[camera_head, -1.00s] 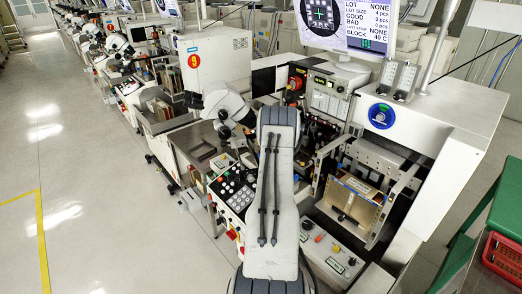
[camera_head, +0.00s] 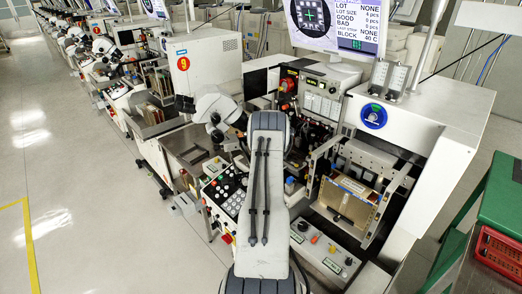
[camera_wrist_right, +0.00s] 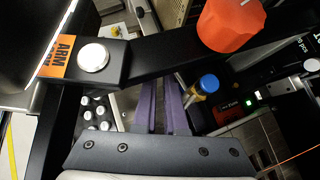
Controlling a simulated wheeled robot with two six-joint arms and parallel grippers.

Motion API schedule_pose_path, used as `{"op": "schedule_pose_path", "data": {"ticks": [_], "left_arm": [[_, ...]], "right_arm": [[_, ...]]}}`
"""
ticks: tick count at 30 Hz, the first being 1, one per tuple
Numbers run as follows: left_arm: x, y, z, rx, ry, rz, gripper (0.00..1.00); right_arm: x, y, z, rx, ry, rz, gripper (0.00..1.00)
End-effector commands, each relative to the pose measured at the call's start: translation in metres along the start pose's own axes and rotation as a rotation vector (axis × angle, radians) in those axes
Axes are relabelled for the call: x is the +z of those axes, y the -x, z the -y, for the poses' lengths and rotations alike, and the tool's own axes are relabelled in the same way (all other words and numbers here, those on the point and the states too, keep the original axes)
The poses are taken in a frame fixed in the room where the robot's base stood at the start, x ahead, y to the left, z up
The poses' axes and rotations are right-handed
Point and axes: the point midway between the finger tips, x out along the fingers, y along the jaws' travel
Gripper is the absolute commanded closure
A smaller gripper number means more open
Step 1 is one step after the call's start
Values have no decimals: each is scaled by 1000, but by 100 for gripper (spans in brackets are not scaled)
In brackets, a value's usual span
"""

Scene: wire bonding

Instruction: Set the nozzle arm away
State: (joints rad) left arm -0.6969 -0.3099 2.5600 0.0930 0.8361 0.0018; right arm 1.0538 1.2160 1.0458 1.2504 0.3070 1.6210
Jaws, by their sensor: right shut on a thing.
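The nozzle arm is a black bar (camera_wrist_right: 150,62) crossing the upper part of the right wrist view. It carries an orange label reading "ARM" (camera_wrist_right: 62,45), a round silver cap (camera_wrist_right: 93,57) and an orange-red knob (camera_wrist_right: 230,22). My right gripper (camera_wrist_right: 161,92) reaches up to the bar with its two purple fingers and is shut on it. The bar hides the fingertips. In the head view my right arm covers the gripper and the nozzle arm. My left gripper is not in view.
The bonding machine's white housing (camera_head: 432,112) stands at the right, with an open bay holding a tan block (camera_head: 350,203). A button panel (camera_head: 225,192) lies left of my arm. A blue-capped part (camera_wrist_right: 209,84) is near the fingers. The floor (camera_head: 95,190) at left is clear.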

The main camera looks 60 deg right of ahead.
Motion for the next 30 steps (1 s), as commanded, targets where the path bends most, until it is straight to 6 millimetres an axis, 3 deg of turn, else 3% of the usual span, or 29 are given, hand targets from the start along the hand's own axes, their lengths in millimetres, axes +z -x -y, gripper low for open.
{"op": "schedule_pose_path", "data": {"ticks": [30], "left_arm": [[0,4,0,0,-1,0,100]], "right_arm": [[5,-2,1,8,3,5,100]]}}
